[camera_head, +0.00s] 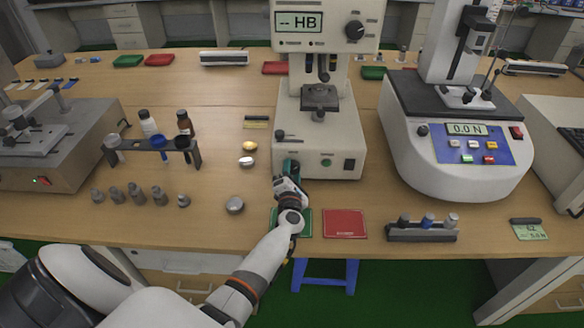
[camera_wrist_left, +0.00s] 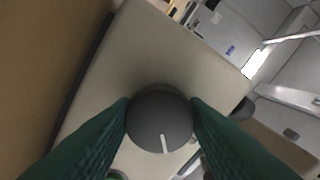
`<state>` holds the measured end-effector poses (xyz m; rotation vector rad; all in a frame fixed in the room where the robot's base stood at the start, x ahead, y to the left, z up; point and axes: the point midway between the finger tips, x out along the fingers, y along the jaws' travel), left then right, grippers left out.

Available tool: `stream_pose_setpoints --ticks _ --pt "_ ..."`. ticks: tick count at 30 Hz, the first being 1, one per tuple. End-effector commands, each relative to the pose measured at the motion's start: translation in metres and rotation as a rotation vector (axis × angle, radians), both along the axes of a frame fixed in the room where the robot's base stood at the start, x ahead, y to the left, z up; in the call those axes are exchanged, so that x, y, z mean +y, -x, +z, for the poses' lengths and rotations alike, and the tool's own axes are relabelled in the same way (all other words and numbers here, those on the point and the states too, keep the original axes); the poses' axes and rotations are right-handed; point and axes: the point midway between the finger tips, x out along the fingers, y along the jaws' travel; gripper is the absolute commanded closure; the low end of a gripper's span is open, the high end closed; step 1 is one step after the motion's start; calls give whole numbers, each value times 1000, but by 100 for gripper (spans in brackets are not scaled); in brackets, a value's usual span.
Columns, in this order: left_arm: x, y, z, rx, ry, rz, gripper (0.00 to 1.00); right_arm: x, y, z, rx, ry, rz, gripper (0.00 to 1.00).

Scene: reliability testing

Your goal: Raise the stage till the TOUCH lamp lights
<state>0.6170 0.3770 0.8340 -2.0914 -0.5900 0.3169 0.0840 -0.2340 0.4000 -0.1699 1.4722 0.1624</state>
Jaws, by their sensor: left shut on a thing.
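The hardness tester (camera_head: 345,120) stands at the middle of the bench, its display (camera_head: 299,21) reading "-- HB". Its dark stage (camera_head: 320,97) sits on a short post below the indenter (camera_head: 323,72), with a visible gap between them. I cannot make out a lit TOUCH lamp; the small marks under the display are too small to read. My left gripper (camera_head: 291,168) is at the lower left of the tester's front. In the left wrist view its green fingers (camera_wrist_left: 160,112) are shut on a round dark knob (camera_wrist_left: 158,125) with a white pointer line. My right gripper is not in view.
A green pad lies under my left arm, and a red pad (camera_head: 345,223) lies beside it. A force tester (camera_head: 455,140) reading "0.0 N" stands to the right. A bottle rack (camera_head: 155,147) and several small weights (camera_head: 136,193) are to the left.

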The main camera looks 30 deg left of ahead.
Motion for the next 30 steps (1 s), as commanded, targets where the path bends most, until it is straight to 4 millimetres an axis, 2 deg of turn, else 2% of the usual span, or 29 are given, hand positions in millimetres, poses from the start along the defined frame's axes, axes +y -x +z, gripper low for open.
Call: stream_pose_setpoints --ticks 15,30 --pt "-1 1 2 258 -414 -1 83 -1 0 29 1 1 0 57" --pt "-1 0 1 451 -729 -2 83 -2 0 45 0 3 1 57"
